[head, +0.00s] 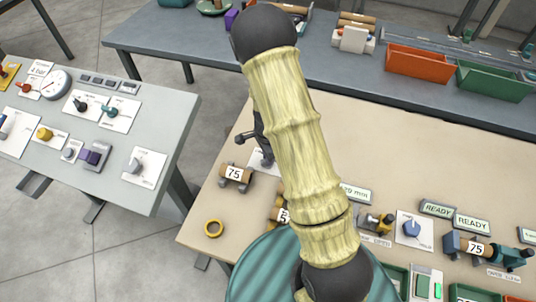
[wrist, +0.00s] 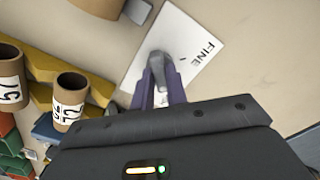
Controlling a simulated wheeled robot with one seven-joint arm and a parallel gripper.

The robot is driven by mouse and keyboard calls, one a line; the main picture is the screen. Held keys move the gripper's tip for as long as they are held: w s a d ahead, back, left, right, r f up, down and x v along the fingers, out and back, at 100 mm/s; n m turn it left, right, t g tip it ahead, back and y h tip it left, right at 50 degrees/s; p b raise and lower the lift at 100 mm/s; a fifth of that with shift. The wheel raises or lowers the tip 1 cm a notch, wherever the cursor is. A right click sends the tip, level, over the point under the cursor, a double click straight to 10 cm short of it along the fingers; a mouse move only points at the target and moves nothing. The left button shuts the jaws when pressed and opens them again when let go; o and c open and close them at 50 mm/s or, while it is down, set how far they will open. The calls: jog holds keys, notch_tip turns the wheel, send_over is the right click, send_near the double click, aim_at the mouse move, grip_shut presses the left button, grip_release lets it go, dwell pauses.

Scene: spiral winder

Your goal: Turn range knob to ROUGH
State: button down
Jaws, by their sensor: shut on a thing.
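In the wrist view a grey bar-shaped knob (wrist: 160,68) stands on a white card (wrist: 192,32) printed FINE on its right side. The word ROUGH is not visible. My gripper (wrist: 160,82) has its two purple fingers on either side of the knob, shut on it. The knob's bar runs roughly up and down in the picture, and FINE lies to its right. The lower part of the card is hidden by my gripper's dark body.
In the wrist view, cardboard tubes (wrist: 70,98) stand by yellow blocks at left. A grey panel table (head: 188,125) stands left.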

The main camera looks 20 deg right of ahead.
jog(key=shift+w+r, duration=0.1)
dwell(0.3)
jog(key=c, duration=1.4)
grip_release()
notch_tip(320, 180, up, 17)
jog(key=shift+r, duration=0.15)
